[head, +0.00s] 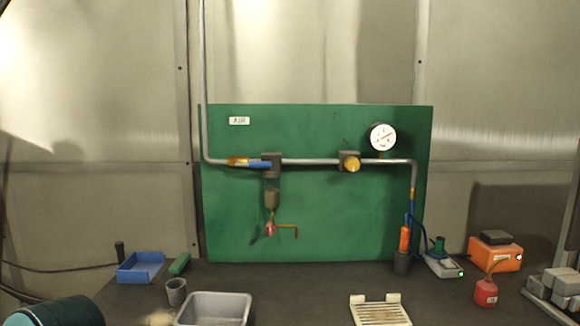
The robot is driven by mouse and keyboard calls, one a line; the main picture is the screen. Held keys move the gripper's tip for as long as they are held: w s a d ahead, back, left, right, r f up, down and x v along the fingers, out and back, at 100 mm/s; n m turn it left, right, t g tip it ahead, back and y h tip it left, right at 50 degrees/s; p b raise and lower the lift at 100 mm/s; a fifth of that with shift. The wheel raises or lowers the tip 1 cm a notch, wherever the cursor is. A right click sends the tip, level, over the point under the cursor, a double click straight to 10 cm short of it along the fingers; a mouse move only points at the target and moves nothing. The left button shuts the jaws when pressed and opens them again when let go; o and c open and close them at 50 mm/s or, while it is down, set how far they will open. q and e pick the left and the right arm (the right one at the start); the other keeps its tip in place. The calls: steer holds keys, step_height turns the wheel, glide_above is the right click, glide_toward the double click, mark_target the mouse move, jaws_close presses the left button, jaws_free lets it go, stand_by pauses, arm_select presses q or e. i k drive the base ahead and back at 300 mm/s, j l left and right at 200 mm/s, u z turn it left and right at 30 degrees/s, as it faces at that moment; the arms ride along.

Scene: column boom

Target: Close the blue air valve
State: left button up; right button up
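The blue air valve (260,163) is on the grey horizontal pipe, on the left part of the green panel (330,220). Its blue lever lies level, along the pipe, just left of a dark filter block (271,165). A brass-coloured fitting (236,161) is on the pipe left of the lever. Below the filter block hangs a bowl (271,198) with a small red drain tap (270,229) under it. Neither of my grippers shows in the head view.
A yellow knob (352,164) and a round gauge (383,137) are further right on the panel. The bench below holds a blue bin (140,267), a grey cup (176,291), a grey tub (214,308), a slotted tray (380,311) and an orange box (495,254). The space before the lever looks clear.

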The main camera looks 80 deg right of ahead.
mark_target(253, 164)
steer(key=z, duration=2.4)
